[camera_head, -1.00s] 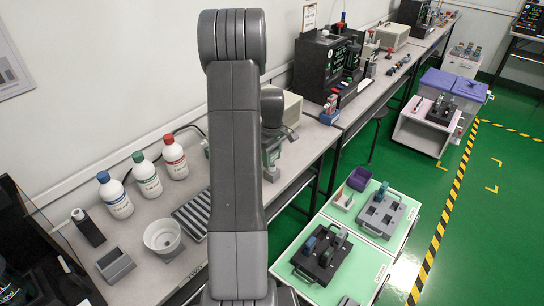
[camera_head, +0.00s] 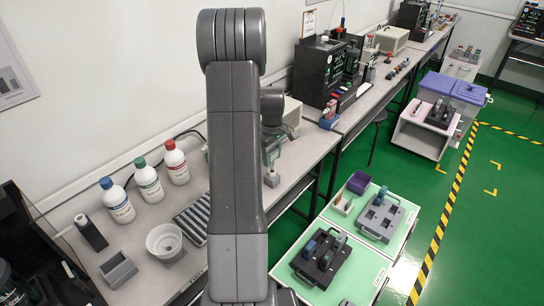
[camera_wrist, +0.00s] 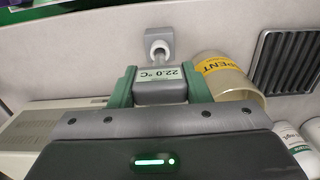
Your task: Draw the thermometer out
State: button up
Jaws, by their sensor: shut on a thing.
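The thermometer (camera_wrist: 160,86) is a grey block whose display reads 22.0 °C, seen in the wrist view. My gripper (camera_wrist: 160,90) is shut on it, with a green finger on each side. Just beyond it, a pale rounded stem or socket stands at a small grey block (camera_wrist: 159,36). I cannot tell whether the thermometer is still joined to that block. In the head view my gripper (camera_head: 272,158) is partly hidden behind my arm, over the near bench, and the thermometer cannot be made out clearly.
A white bottle (camera_wrist: 299,143) is at lower right. In the head view, three bottles (camera_head: 148,184) and a white cup (camera_head: 164,242) stand left on the bench.

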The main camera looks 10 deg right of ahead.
jog(key=shift+r+p, duration=0.75)
jog(key=shift+r, duration=0.65)
